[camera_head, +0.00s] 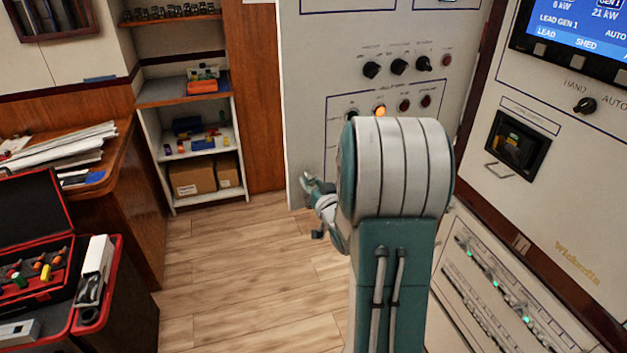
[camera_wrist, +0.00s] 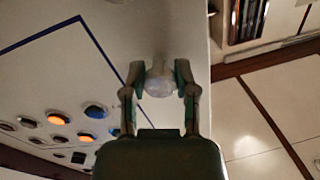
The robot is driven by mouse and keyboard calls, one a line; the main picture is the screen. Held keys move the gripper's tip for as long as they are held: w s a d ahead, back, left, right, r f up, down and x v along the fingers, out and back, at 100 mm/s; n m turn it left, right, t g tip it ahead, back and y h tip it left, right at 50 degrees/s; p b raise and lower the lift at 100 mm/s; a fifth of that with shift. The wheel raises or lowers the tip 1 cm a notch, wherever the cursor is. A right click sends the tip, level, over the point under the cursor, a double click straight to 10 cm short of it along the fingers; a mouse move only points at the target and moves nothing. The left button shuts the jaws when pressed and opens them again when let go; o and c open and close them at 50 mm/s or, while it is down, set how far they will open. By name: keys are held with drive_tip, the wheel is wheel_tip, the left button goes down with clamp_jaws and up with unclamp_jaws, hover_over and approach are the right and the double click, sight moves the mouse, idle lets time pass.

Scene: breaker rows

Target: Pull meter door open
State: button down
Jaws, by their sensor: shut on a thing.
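The meter door appears to be the tall grey-white panel (camera_head: 315,100) with knobs and lamps, in the middle of the head view. Its left edge stands clear beside the shelf unit; how far it is open I cannot tell. My gripper (camera_head: 314,192) is at the door's lower left, partly hidden by my arm. In the wrist view my gripper (camera_wrist: 160,82) has its two fingers closed around a pale round knob (camera_wrist: 159,84) on the door face (camera_wrist: 120,30), near the door's edge. The knob is hidden in the head view.
A cabinet (camera_head: 560,140) with a screen stands close on the right. A shelf unit (camera_head: 240,150) with boxes is behind on the left. A desk with papers (camera_head: 70,145) and a red-edged tool case (camera_head: 120,265) stand at the left. The wooden floor (camera_head: 230,270) between is clear.

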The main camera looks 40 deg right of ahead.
drive_tip(key=shift+s+r+y, duration=0.1)
drive_tip(key=shift+s+y, duration=0.2)
drive_tip(key=shift+s, duration=0.25)
drive_tip(key=shift+c, duration=1.9)
unclamp_jaws()
drive_tip(key=shift+s+a, duration=0.1)
drive_tip(key=shift+s, duration=0.05)
drive_tip(key=shift+s, duration=0.35)
drive_tip(key=v, duration=0.6)
drive_tip(key=shift+s+a, duration=0.2)
drive_tip(key=shift+s, duration=0.05)
